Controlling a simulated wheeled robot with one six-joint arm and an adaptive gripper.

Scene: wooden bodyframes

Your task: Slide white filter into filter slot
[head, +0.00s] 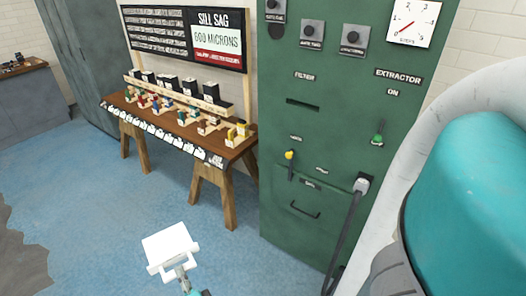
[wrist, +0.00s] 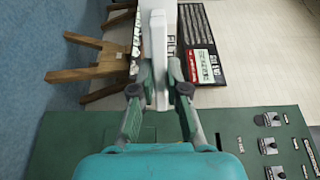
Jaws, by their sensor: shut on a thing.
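The white filter (head: 170,246) is a flat white square panel in the lower left middle of the head view, held above the blue floor. My gripper (head: 181,262) is shut on its lower edge. In the wrist view the filter (wrist: 156,45) is seen edge-on between the two fingers of my gripper (wrist: 160,78). The filter slot (head: 303,103) is a dark horizontal opening under the FILTER label on the green cabinet (head: 330,130). The filter is apart from the slot, to its lower left in the head view.
A wooden table (head: 180,130) with small coloured figures stands left of the cabinet, under a SILL SAG board (head: 217,38). The cabinet front carries knobs, a yellow-tipped lever (head: 289,155), a green switch (head: 377,139) and a hose (head: 350,220). The blue floor ahead is clear.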

